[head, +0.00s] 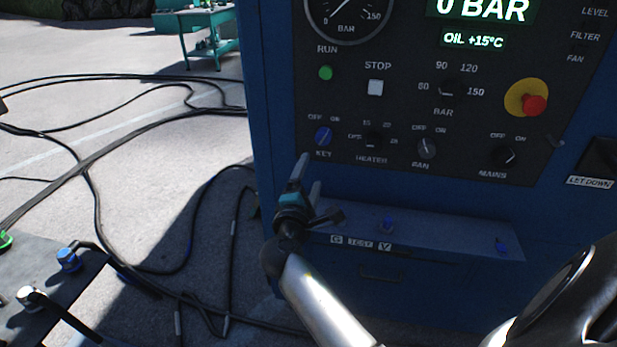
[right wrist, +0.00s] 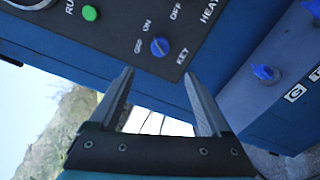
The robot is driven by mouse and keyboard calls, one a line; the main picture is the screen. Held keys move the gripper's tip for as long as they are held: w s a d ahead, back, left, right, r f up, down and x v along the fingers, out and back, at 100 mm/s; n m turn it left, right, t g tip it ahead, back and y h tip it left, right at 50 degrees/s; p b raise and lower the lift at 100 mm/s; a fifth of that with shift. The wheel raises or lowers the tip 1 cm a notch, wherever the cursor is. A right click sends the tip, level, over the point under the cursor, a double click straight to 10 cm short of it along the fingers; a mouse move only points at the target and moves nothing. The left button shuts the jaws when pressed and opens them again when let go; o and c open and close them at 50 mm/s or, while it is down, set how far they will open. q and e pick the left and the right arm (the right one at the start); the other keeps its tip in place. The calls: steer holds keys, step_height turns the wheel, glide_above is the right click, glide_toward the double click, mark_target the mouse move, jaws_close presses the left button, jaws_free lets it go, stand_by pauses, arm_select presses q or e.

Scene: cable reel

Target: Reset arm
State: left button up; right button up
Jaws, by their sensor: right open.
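My right gripper (head: 308,180) is in front of the blue cabinet, just below the blue key knob (head: 323,137) on the black control panel (head: 460,120). In the right wrist view my right gripper (right wrist: 158,95) has its two fingers spread apart with nothing between them. The key knob (right wrist: 160,47) shows beyond the fingertips there, apart from them. My left gripper does not show.
The blue cabinet (head: 270,60) fills the right side, with a ledge (head: 440,222) carrying blue knobs below the panel. Black hoses (head: 150,125) lie on the ground at left. A dark surface with connectors (head: 68,260) is at lower left. A green table (head: 210,45) stands behind.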

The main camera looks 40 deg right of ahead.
steer(key=shift+f, duration=0.1)
stand_by(0.3)
steer(key=s+a+f+g+y, duration=0.1)
steer(key=s+a+f+y, duration=0.2)
steer(key=f, duration=0.8)
steer(key=s+a+f+m+g+y, duration=0.1)
steer(key=s+a+f+g+y, duration=0.2)
steer(key=f, duration=0.8)
steer(key=s+a+f+y, duration=0.3)
steer(key=s+f, duration=0.1)
steer(key=f, duration=0.7)
steer(key=s+a+f+m+g+y, duration=0.1)
steer(key=s+f, duration=0.4)
steer(key=s, duration=0.6)
steer(key=s+a+f+m+g+y, duration=0.2)
steer(key=s+f+m, duration=0.3)
steer(key=s, duration=0.7)
steer(key=s+a+f+m+g+y, duration=0.1)
steer(key=s+a+f+m+g, duration=0.2)
steer(key=s+f, duration=0.4)
steer(key=s+g, duration=0.1)
steer(key=s, duration=0.3)
steer(key=shift+s, duration=0.25)
